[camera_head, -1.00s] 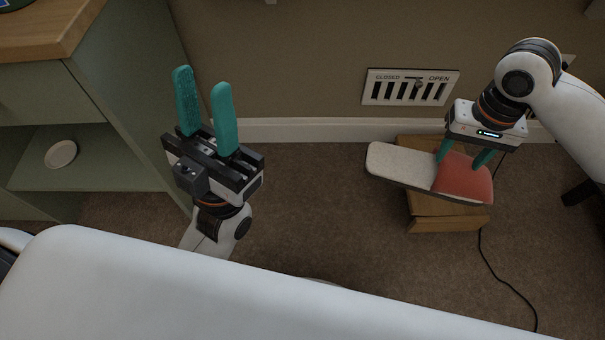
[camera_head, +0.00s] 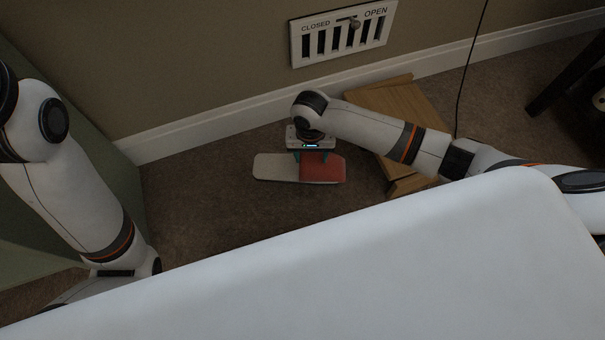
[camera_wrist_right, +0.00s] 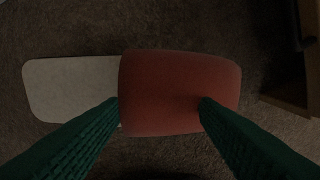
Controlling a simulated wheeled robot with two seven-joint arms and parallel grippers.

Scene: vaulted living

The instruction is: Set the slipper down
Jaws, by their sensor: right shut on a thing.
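The slipper (camera_head: 272,168) has a pale sole and a red toe cover. It lies level at the carpet to the left of the wooden box, close to the wall. I cannot tell whether its sole touches the carpet. My right gripper (camera_head: 311,156) points down from above and is shut on the red part. In the right wrist view, the slipper (camera_wrist_right: 72,88) spans the picture, with the teal fingers of the right gripper (camera_wrist_right: 160,103) at the red cover. My left arm shows at the left, but its gripper is out of sight.
A wooden box (camera_head: 420,105) stands to the right of the slipper, partly under my right arm. The skirting board (camera_head: 220,120) and a wall vent (camera_head: 343,33) are behind. Carpet (camera_head: 220,210) is clear left and in front of the slipper. A dark cable (camera_head: 468,70) hangs at the right.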

